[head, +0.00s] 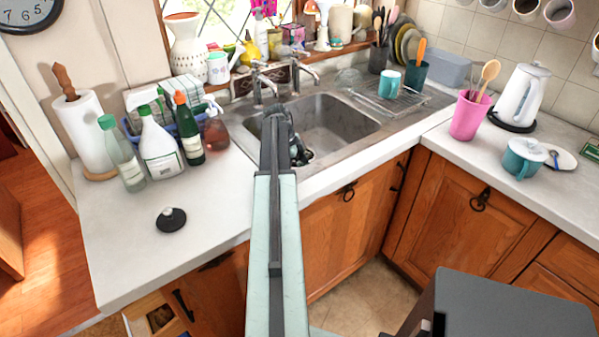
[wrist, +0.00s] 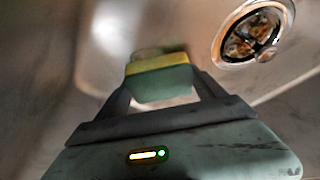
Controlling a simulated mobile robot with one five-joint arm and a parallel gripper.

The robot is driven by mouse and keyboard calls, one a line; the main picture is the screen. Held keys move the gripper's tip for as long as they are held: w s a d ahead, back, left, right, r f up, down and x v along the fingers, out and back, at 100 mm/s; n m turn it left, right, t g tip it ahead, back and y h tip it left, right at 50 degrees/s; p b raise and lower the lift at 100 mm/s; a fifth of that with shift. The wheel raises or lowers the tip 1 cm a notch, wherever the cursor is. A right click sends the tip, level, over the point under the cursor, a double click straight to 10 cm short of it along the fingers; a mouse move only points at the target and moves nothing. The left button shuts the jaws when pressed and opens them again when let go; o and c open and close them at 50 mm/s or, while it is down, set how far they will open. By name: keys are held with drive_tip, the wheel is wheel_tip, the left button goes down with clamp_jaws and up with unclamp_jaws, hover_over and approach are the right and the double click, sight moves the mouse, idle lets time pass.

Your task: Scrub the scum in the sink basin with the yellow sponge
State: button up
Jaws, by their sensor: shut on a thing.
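My gripper (wrist: 160,88) is shut on the yellow sponge (wrist: 158,64), a block with a yellow layer and a green layer. The sponge is between the two fingers, low in the sink basin (wrist: 75,55), left of the drain (wrist: 251,34). I cannot tell whether it touches the basin floor. A pale patch shows just beyond the sponge; I cannot tell if it is scum or glare. In the head view the steel basin (head: 335,122) is in the counter under the window. My arm hides its near left part, and the sponge cannot be made out there.
Two taps (head: 262,82) stand behind the basin. Bottles (head: 160,150) and a paper towel roll (head: 82,130) crowd the left counter. A black round stopper (head: 171,220) lies in front of them. A teal mug (head: 389,84) stands on the drainer at right.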

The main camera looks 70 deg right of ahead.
drive_tip(key=shift+w+a+f, duration=0.1)
drive_tip(key=shift+w+a, duration=0.2)
drive_tip(key=shift+a, duration=0.2)
drive_tip(key=shift+w+a, duration=0.3)
drive_tip(key=shift+a, duration=0.2)
drive_tip(key=shift+s+d, duration=0.3)
drive_tip(key=shift+d, duration=0.25)
drive_tip(key=shift+w+d, duration=0.3)
drive_tip(key=shift+w, duration=0.15)
drive_tip(key=shift+s+a, duration=0.65)
drive_tip(key=shift+s, duration=0.35)
drive_tip(key=shift+c, duration=0.6)
drive_tip(key=shift+w+d, duration=0.65)
drive_tip(key=shift+w, duration=0.35)
drive_tip(key=shift+s, duration=0.1)
drive_tip(key=shift+s+a, duration=0.6)
drive_tip(key=shift+s, duration=0.3)
